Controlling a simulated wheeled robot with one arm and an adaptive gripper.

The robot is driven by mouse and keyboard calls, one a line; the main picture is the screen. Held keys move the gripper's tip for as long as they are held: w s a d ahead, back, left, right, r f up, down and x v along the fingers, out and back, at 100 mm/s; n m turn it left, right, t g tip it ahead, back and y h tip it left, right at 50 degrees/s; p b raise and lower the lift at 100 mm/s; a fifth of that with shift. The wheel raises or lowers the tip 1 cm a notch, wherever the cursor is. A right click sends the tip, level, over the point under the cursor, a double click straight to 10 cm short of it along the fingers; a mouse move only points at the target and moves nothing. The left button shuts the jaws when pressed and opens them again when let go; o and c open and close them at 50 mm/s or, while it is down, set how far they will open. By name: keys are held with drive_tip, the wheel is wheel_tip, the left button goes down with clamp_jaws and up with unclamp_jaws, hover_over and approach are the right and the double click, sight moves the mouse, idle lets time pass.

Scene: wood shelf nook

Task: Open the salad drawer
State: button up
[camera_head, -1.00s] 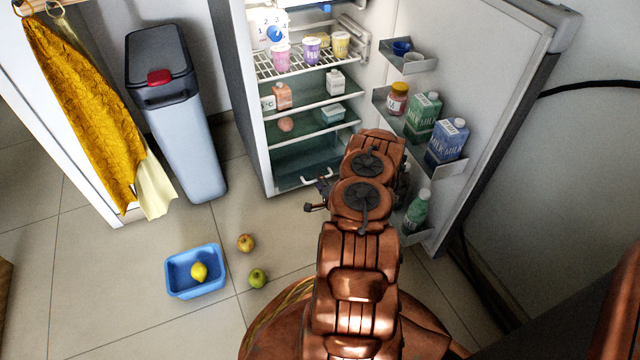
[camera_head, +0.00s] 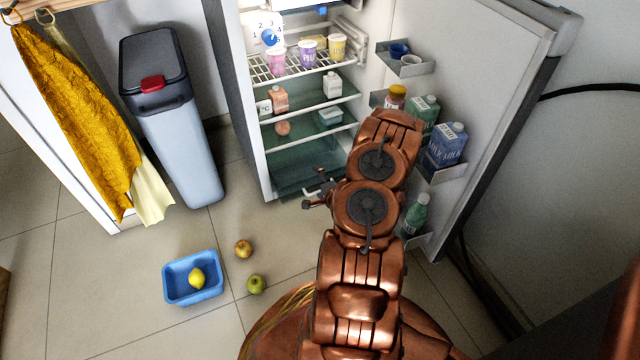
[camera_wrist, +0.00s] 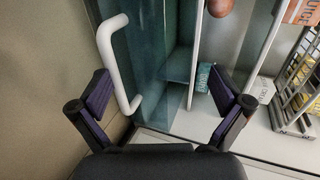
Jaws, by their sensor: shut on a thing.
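The salad drawer (camera_head: 292,187) is the teal, see-through bin at the bottom of the open fridge, partly hidden by my arm. In the wrist view its glassy front (camera_wrist: 150,60) fills the upper middle, with a white bar handle (camera_wrist: 106,45) on the left. My gripper (camera_wrist: 160,95) has its two dark purple fingers far apart in that view. In the head view, the gripper (camera_head: 314,200) is small and dark at the drawer's front. How far out the drawer stands is hard to tell.
The fridge door (camera_head: 480,90) stands open on the right with cartons and bottles on its racks. A grey bin (camera_head: 165,115) stands at left. A blue basket (camera_head: 215,291) with a lemon and two loose fruits lie on the floor in front.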

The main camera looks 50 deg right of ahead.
drive_tip(key=shift+t+h, duration=0.6)
drive_tip(key=shift+t, duration=0.3)
drive_tip(key=r, duration=0.2)
drive_tip(key=w+r, duration=0.1)
drive_tip(key=r, duration=0.1)
drive_tip(key=w+d+r, duration=0.1)
drive_tip(key=r, duration=0.2)
drive_tip(key=shift+w+d+r, duration=0.1)
drive_tip(key=c, duration=0.5)
drive_tip(key=shift+c, duration=0.9)
drive_tip(key=p, duration=0.2)
approach(310, 172)
wheel_tip(310, 172, up, 5)
drive_tip(key=shift+w+f, duration=0.1)
drive_tip(key=shift+f, duration=0.1)
drive_tip(key=b+x, duration=0.1)
drive_tip(key=x, duration=0.1)
drive_tip(key=b+x, duration=0.1)
drive_tip(key=x, duration=0.3)
drive_tip(key=shift+f+b, duration=0.25)
drive_tip(key=shift+b, duration=0.15)
drive_tip(key=shift+w+d, duration=0.1)
drive_tip(key=shift+w, duration=0.65)
clamp_jaws()
